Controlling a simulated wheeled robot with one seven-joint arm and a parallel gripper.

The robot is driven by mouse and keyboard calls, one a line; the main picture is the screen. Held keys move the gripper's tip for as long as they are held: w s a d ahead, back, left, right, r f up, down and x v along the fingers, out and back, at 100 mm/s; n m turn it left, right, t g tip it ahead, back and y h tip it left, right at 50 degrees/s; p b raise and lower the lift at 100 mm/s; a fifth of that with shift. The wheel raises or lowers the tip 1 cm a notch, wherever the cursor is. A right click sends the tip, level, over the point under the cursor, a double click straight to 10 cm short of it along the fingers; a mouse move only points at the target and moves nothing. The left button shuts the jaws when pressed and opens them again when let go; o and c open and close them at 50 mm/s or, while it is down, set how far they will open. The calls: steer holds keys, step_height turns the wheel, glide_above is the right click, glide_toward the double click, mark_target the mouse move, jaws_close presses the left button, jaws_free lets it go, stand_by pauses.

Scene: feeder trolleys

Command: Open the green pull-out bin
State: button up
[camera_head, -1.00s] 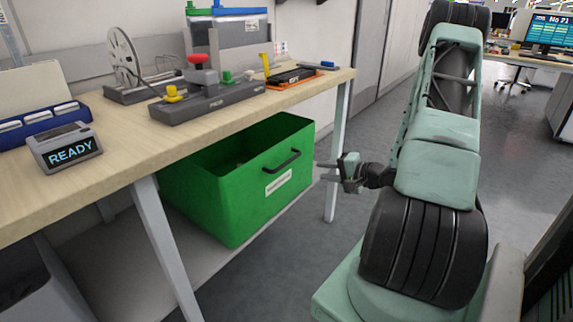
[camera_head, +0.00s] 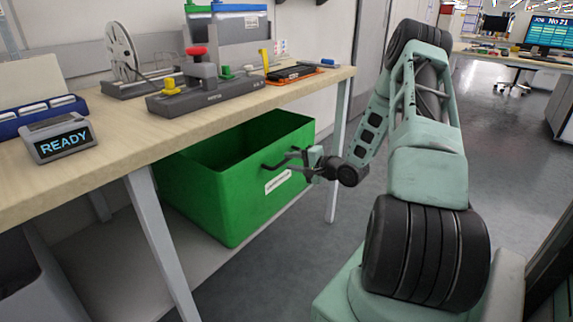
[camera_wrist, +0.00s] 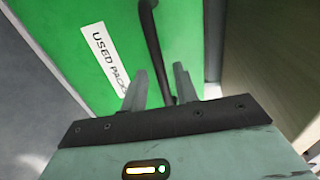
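The green pull-out bin (camera_head: 222,200) sits under the workbench, with its open top partly showing beyond the bench edge. It has a dark bar handle (camera_head: 270,166) and a white label (camera_head: 278,181) on its front. My gripper (camera_head: 298,160) is at the bin's front, right by the handle. In the wrist view the two fingers (camera_wrist: 160,88) are apart, and the handle (camera_wrist: 155,45) runs down to between their tips. I cannot tell whether they touch it. The bin front (camera_wrist: 70,25) fills much of the wrist view, with its label (camera_wrist: 103,58) left of the fingers.
The wooden workbench (camera_head: 120,150) stands above the bin; its legs (camera_head: 160,240) flank it. On top are a READY display (camera_head: 60,143), a reel (camera_head: 122,52) and a grey fixture (camera_head: 205,95). Grey floor (camera_head: 500,140) is open to the right.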

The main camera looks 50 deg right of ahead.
steer(key=shift+x, duration=1.5)
